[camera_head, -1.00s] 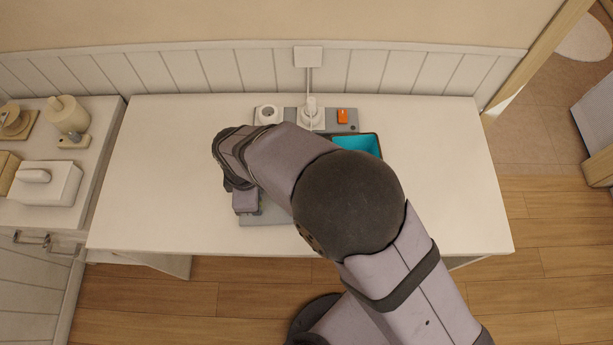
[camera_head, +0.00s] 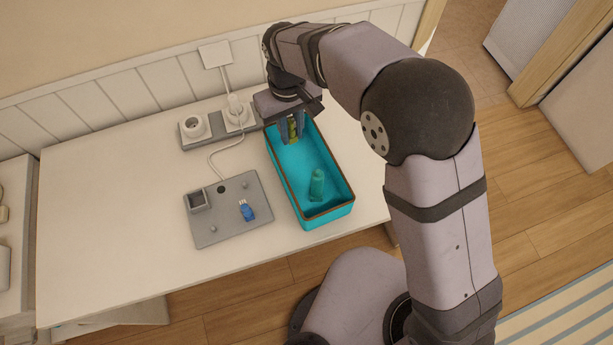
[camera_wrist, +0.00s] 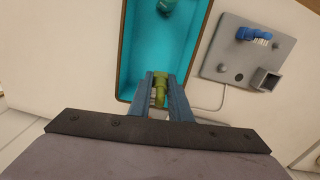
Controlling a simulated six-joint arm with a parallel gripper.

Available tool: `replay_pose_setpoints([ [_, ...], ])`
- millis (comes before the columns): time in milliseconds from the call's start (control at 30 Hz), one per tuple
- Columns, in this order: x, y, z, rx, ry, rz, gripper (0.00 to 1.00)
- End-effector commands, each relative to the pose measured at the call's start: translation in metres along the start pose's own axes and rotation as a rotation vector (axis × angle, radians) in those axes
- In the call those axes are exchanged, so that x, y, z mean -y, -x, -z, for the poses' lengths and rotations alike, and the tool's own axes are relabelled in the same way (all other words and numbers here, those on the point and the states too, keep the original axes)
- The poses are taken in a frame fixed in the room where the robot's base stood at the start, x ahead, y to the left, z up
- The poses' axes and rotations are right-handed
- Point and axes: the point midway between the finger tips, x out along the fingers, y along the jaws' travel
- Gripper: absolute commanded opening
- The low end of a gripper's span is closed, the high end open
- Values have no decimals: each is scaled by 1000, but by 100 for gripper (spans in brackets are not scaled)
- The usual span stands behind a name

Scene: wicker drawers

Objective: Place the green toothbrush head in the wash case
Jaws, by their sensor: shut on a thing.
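The wash case (camera_head: 330,213) is an open turquoise box with a brown rim on the table. A teal-green upright piece (camera_head: 317,184) stands inside its near end; its top also shows in the wrist view (camera_wrist: 166,6). My gripper (camera_head: 292,138) is over the far end of the case, pointing down. It is shut on the green toothbrush head (camera_wrist: 160,88), which is yellow-green and shows between the fingers in the wrist view. In the head view the fingers partly hide the head (camera_head: 293,130). I cannot tell whether it touches the case floor.
A grey board (camera_head: 225,225) left of the case holds a blue brush head (camera_head: 247,211), a square socket (camera_head: 197,201) and small pegs. A grey power strip (camera_head: 207,135) with a plug and cable lies behind it. The table's left side is clear.

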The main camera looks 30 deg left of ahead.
Motion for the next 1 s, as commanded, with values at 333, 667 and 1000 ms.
replay_pose_setpoints([
  [333, -14, -4, 0, 1, -75, 0, 0],
  [667, -13, -50, -1, 2, -73, 0, 0],
  [1000, -13, -64, 0, 0, -72, 0, 0],
])
